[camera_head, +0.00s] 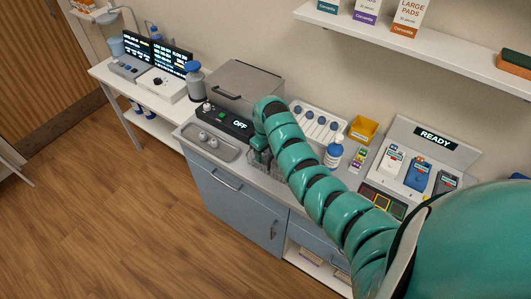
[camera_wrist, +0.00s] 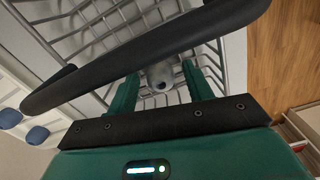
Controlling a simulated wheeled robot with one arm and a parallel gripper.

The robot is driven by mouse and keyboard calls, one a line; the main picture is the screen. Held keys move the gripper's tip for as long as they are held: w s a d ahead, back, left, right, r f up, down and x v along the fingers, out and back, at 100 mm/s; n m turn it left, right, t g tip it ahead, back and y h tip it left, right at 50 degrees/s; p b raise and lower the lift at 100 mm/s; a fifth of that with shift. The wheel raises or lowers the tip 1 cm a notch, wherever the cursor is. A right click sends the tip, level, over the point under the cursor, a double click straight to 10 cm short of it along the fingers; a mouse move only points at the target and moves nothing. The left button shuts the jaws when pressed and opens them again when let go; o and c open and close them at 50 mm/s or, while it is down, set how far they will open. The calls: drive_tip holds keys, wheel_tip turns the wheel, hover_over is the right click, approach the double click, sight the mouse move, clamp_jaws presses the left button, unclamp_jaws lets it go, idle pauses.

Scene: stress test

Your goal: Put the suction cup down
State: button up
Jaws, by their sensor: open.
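In the wrist view a small grey rounded piece with a dark hole (camera_wrist: 161,76), which looks like the suction cup, sits among the wires of a metal wire rack (camera_wrist: 99,22). My gripper (camera_wrist: 160,88) is open, with one green finger on each side of the grey piece. I cannot tell whether the fingers touch it. A thick black curved bar crosses the view in front of the rack and hides part of it. In the head view my gripper (camera_head: 261,157) is low over the counter at the wire rack (camera_head: 262,171). The grey piece cannot be made out there.
A steel box (camera_head: 246,82) and a panel reading OFF (camera_head: 239,124) stand behind and left of my gripper. A sunken tray (camera_head: 209,143) is at left.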

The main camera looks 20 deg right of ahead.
sight(266, 153)
wheel_tip(266, 153, up, 8)
drive_tip(key=b, duration=0.3)
drive_tip(key=shift+d, duration=0.1)
drive_tip(key=shift+r, duration=2.1)
